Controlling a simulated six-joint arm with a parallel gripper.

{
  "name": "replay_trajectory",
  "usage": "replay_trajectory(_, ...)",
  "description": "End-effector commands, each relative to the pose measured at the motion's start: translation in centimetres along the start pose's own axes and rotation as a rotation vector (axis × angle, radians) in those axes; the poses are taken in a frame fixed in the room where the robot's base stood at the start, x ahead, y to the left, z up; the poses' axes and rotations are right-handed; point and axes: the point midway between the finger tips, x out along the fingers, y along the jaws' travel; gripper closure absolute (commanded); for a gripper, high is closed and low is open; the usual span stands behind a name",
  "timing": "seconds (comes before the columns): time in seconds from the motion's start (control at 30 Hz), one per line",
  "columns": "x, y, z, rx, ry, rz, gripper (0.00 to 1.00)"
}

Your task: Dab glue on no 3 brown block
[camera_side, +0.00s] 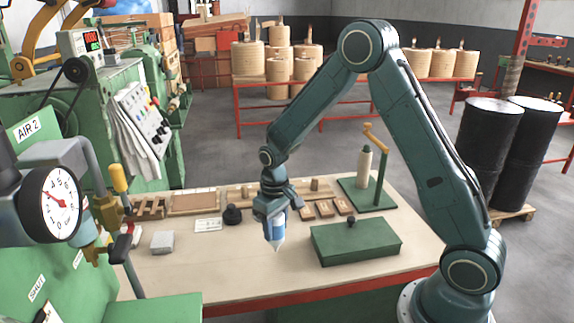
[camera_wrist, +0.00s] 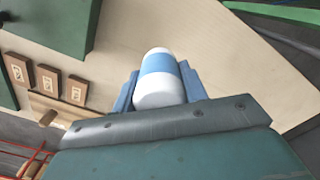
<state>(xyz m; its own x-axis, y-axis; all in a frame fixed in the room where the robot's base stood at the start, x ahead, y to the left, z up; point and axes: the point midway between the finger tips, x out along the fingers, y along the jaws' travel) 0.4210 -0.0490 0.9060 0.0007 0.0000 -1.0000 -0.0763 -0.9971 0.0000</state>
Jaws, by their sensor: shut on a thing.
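My gripper (camera_side: 271,215) is shut on a blue-and-white glue bottle (camera_side: 277,235), which hangs over the table with its pointed tip down. In the wrist view the bottle (camera_wrist: 158,78) sits between my gripper's fingers (camera_wrist: 160,92). Three brown blocks lie in a row: a left one (camera_side: 308,213), a middle one (camera_side: 325,208) and a right one (camera_side: 344,206). The bottle is apart from them, to their left and nearer the front. The wrist view shows the blocks' pale labels (camera_wrist: 48,80), too small to read surely, so I cannot tell which is number 3.
A green box with a black knob (camera_side: 355,240) stands at the front right of the table (camera_side: 190,270). A green stand (camera_side: 382,160) with an upright roll is behind it. A black round object (camera_side: 232,215), a card (camera_side: 208,225) and a grey block (camera_side: 162,242) lie left. The front-left tabletop is clear.

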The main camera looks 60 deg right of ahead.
Motion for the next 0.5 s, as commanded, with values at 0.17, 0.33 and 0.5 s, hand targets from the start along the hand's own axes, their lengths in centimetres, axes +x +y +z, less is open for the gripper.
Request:
replay_trajectory(0.17, -0.5, 5.0, -1.4, 0.077, 0.001, 0.000, 0.83)
replay_trajectory(0.33, -1.2, 10.3, -2.1, 0.150, 0.002, 0.001, 0.83)
replay_trajectory(0.5, -1.9, 15.6, -2.1, 0.222, 0.001, 0.001, 0.83)
